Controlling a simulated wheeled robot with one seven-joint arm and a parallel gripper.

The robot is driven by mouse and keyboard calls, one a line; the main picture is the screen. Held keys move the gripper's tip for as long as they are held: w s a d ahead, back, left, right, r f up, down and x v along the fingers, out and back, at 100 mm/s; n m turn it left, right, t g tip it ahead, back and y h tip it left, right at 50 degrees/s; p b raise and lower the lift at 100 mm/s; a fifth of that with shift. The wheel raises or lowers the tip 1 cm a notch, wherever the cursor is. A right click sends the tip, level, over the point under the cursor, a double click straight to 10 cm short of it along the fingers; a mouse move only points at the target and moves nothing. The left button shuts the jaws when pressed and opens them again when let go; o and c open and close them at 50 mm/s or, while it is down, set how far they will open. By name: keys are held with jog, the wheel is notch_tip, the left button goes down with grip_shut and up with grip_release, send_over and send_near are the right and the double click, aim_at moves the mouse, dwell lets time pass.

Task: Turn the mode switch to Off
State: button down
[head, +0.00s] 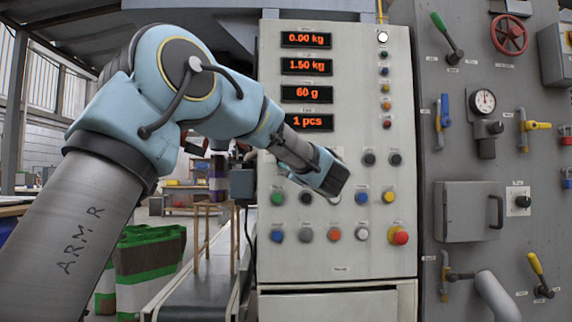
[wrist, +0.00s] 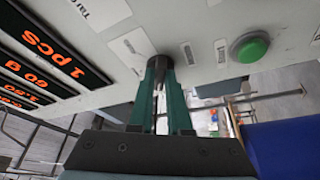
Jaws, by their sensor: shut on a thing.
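My gripper (wrist: 159,88) is shut on a black knob (wrist: 160,67) on the pale control panel, in the wrist view. The green fingers stand on either side of the knob, close to the panel face. Small white labels lie around it, too oblique to read, so I cannot tell the knob's setting or confirm from its label that it is the mode switch. In the head view my wrist covers the knob and the fingers. The control panel (head: 340,255) also shows two black knobs (head: 370,158) to the right of my wrist.
A green button (wrist: 250,47) is close to the right of the held knob; it also shows in the head view (head: 278,198). Several lit displays (head: 306,122) are above my wrist. A red mushroom button (head: 398,235) is at lower right. A grey cabinet (head: 468,120) with levers stands right.

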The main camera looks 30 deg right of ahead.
dwell(0.5)
jog(key=c, duration=0.9)
grip_release()
jog(key=shift+o, duration=0.2)
jog(key=v, duration=1)
jog(key=shift+s, duration=0.35)
